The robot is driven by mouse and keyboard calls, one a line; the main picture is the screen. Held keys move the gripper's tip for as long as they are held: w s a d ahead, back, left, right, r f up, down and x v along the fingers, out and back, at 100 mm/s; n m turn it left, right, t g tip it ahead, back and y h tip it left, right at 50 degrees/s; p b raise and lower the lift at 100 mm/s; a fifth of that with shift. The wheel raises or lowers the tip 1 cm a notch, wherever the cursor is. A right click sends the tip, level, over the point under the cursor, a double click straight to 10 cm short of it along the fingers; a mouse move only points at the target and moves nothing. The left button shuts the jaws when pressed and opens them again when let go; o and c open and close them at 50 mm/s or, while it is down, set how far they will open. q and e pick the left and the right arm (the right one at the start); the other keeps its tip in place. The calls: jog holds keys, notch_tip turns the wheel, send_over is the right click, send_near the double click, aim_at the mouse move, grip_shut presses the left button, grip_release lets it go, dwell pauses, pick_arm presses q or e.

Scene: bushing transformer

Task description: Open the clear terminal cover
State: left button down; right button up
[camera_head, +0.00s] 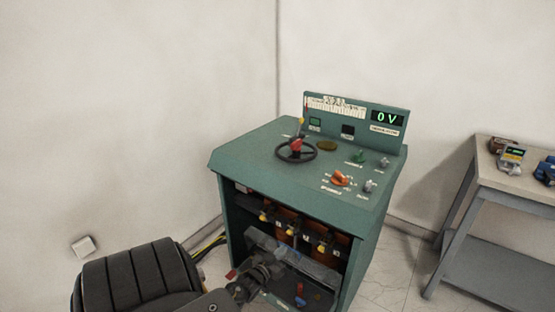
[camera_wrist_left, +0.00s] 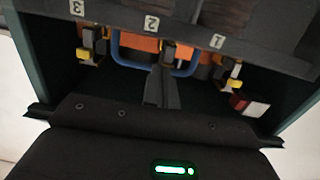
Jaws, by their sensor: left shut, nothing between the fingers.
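The green cabinet (camera_head: 235,222) has an open front with several terminals inside. A greyish see-through panel, seemingly the clear terminal cover (camera_head: 315,268), lies across the opening below the terminals. My left gripper (camera_head: 277,257) reaches in at the lower left of the opening, close to this panel. I cannot tell whether they touch. In the left wrist view my gripper (camera_wrist_left: 164,72) is shut and empty, in front of the middle terminal marked 2. A blue U-shaped bar (camera_wrist_left: 117,56) passes behind its tips; contact is unclear. The cover's outline is hard to make out there. My right gripper is not seen.
The cabinet top carries a black handwheel (camera_head: 308,156), knobs and a display panel (camera_head: 347,121) reading 0 V. A red and white block (camera_wrist_left: 249,105) sits beside the terminals. A grey bench (camera_head: 515,190) with small devices stands at the right. White walls are behind.

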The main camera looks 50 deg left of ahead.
pick_arm(q)
jog(key=shift+w+a+r, duration=0.25)
jog(key=shift+w+r, duration=0.05)
jog(key=shift+w, duration=0.35)
jog(key=shift+w+a+r, duration=0.2)
jog(key=shift+w+r, duration=0.05)
jog(key=shift+w, duration=0.4)
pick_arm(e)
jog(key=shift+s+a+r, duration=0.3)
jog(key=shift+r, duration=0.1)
pick_arm(q)
jog(key=shift+s+d+r+p, duration=0.1)
jog(key=shift+s+p, duration=0.1)
jog(key=shift+p, duration=0.25)
jog(key=r+p+v, duration=0.2)
jog(key=r+v, duration=0.1)
jog(key=v, duration=1)
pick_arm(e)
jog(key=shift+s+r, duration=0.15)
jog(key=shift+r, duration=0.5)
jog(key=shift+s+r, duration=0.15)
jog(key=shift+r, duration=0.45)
